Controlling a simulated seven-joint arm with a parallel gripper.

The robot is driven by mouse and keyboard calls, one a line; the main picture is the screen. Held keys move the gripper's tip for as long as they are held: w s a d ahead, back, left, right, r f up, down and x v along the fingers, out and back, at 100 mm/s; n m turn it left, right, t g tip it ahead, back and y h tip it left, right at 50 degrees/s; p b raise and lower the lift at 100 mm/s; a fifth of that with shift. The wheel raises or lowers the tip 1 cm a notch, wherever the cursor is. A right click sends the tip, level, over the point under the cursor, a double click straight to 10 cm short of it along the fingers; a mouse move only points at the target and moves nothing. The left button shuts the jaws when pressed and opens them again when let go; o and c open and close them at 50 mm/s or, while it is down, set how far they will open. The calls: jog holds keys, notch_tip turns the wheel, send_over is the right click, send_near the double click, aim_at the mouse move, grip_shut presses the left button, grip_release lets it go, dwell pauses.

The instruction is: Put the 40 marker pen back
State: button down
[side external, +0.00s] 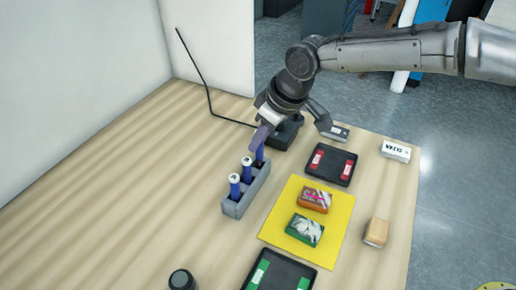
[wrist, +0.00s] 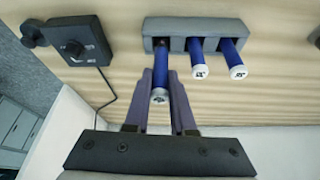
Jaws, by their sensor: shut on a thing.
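A grey holder (side external: 232,208) with a row of slots stands on the wooden table; it also shows at the top of the wrist view (wrist: 153,27). Two blue marker pens with white ends, (wrist: 200,60) and (wrist: 235,60), stand upright in its middle and right slots in that view. My gripper (wrist: 161,100) is shut on a third blue pen (wrist: 159,75), over the left slot. That pen's far end meets the slot, and its white end reaches nearer the camera than the others. How deep it sits cannot be told. The end markings are too small to read.
A black device with a cable (side external: 284,134) stands just behind the holder. Right of it are a yellow mat (side external: 274,232) with a red box (side external: 314,200) and a green box (side external: 304,230), and black trays (side external: 346,166), (side external: 285,270). The table left of the holder is clear.

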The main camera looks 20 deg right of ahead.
aim_at(258, 151)
jog(key=shift+w+a+f, duration=0.1)
jog(key=shift+f, duration=0.8)
jog(key=shift+w+a+f, duration=0.1)
jog(key=shift+f, duration=0.8)
jog(key=shift+f, duration=0.15)
jog(key=c, duration=0.8)
grip_release()
jog(key=shift+o, duration=0.2)
jog(key=shift+d+r, duration=0.1)
jog(key=shift+r, duration=0.2)
jog(key=v, duration=1.1)
jog(key=shift+s+r, duration=0.15)
jog(key=shift+r, duration=0.2)
jog(key=shift+d, duration=0.1)
